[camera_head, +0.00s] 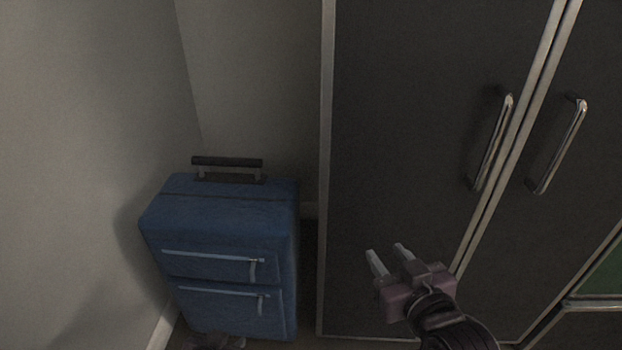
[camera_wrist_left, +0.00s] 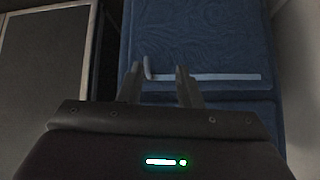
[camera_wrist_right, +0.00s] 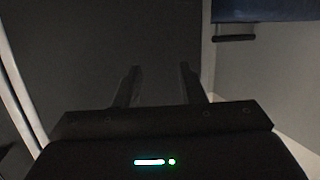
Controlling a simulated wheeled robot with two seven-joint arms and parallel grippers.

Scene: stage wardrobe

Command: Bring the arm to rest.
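My right gripper (camera_head: 389,257) is in front of the lower part of the dark wardrobe door (camera_head: 420,120). Its two fingers are apart with nothing between them, as the right wrist view (camera_wrist_right: 160,85) also shows. A small grey part of my left gripper seems to show at the bottom edge of the head view, in front of the suitcase; most of it is out of frame. In the left wrist view my left gripper (camera_wrist_left: 160,80) points at the blue suitcase (camera_wrist_left: 200,40), with its fingers apart and empty. I cannot tell whether it touches the suitcase.
The blue suitcase (camera_head: 225,220) stands upright between the left wall (camera_head: 80,130) and the wardrobe, its dark handle (camera_head: 227,162) on top. Two metal door handles (camera_head: 492,143) (camera_head: 558,145) stick out from the wardrobe doors. A green surface (camera_head: 605,275) shows at the right edge.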

